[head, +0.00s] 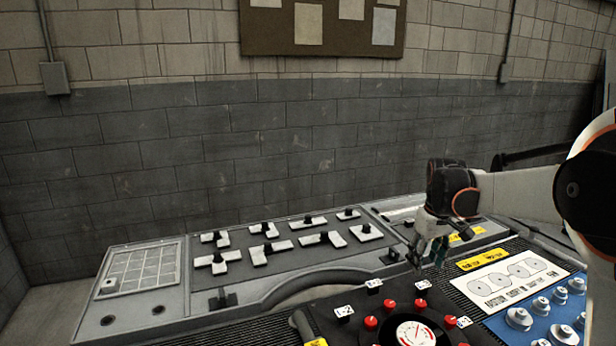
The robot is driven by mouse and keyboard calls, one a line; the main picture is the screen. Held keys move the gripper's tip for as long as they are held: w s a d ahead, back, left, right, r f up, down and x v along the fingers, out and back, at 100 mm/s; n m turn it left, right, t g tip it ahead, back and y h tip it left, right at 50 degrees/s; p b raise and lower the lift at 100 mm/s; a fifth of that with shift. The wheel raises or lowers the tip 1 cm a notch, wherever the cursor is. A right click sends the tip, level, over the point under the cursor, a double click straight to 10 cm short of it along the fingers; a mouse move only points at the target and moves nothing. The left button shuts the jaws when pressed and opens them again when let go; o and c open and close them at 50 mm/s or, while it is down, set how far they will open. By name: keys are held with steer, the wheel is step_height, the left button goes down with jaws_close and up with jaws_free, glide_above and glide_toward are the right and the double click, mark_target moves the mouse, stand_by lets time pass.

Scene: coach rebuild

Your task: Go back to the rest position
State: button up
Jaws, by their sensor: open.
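My gripper (429,254) hangs from the end of my white and black arm at the right of the head view. It points down over the right part of the grey control desk (170,320). Its fingers look apart, and I see nothing held between them. The fingertips are small and dark, so their exact height above the desk is hard to tell.
White blocks with black knobs (322,239) stand on the grey panel. Near my gripper are a round gauge (415,333), red knobs (421,304), and a blue panel (545,312) with several grey knobs. The space above the left panel is clear. A brick wall (200,140) stands behind.

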steer(key=s+a+r+m+t, duration=0.1)
steer(key=s+a+r, duration=0.25)
steer(key=s, duration=0.45)
steer(key=s+a+r+m+t, duration=0.1)
steer(key=s+a+r+t, duration=0.2)
steer(key=s, duration=0.4)
steer(key=s+a+f+t, duration=0.1)
steer(key=s+a+f, duration=0.1)
steer(key=s, duration=0.6)
steer(key=s+a+f+m, duration=0.1)
steer(key=s+a+f, duration=0.1)
steer(key=s, duration=0.6)
steer(key=shift+a+t, duration=0.35)
steer(key=shift+t, duration=0.05)
steer(key=shift+w+r, duration=0.1)
steer(key=shift+w, duration=0.05)
